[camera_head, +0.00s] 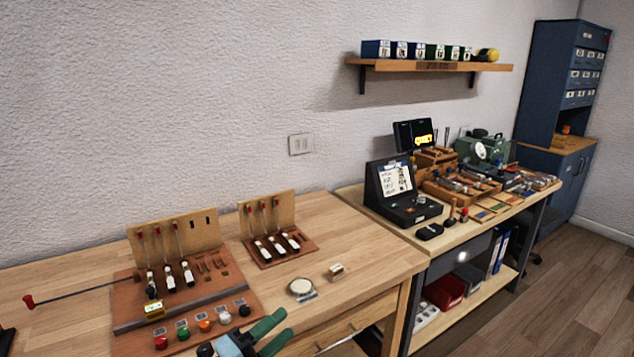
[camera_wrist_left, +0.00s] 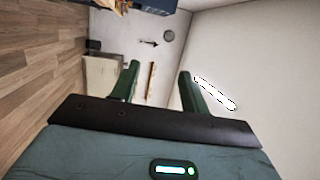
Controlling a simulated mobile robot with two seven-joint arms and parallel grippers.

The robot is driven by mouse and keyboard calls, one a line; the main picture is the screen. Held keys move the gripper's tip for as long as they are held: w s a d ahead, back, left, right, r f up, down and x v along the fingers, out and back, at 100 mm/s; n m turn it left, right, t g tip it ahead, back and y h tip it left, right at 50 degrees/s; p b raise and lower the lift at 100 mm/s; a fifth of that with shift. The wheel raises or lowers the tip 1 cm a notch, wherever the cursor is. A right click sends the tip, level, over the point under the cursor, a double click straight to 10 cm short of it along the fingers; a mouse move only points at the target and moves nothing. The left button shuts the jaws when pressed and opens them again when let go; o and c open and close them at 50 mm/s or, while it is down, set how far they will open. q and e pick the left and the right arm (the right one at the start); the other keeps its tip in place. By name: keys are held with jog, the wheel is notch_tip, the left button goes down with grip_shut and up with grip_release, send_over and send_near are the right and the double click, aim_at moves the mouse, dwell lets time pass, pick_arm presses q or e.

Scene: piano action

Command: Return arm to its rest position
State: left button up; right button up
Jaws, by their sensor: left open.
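My left gripper (camera_head: 283,324) is at the bottom edge of the head view, in front of the wooden workbench (camera_head: 345,246). Its two green fingers are spread apart with nothing between them. In the left wrist view the open fingers (camera_wrist_left: 158,74) point toward a pale wall and a far part of the room. Most of my left arm is out of the head view. My right gripper is in neither view.
Close by on the bench are a piano action model (camera_head: 184,302) with coloured buttons, a smaller model (camera_head: 278,251), a round disc (camera_head: 300,287) and a small wooden block (camera_head: 336,271). A second table (camera_head: 455,230) with instruments stands right. Floor (camera_head: 560,300) is clear at lower right.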

pick_arm(q)
jog(key=s+a+f+n+y, duration=1.15)
jog(key=a+n+y, duration=0.3)
jog(key=n, duration=0.55)
jog(key=s+a+f+n+g, duration=0.15)
jog(key=s+f+g, duration=0.35)
jog(key=s, duration=0.8)
jog(key=s+f+n+g, duration=0.35)
jog(key=s+g, duration=0.45)
jog(key=s, duration=0.6)
jog(key=w+d+f+t+h, duration=0.2)
jog(key=w+d+f+t, duration=0.1)
jog(key=w+f+t, duration=0.3)
notch_tip(320, 180, down, 4)
jog(key=shift+w+r+t, duration=0.1)
jog(key=shift+w+t, duration=0.2)
jog(key=shift+t, duration=0.8)
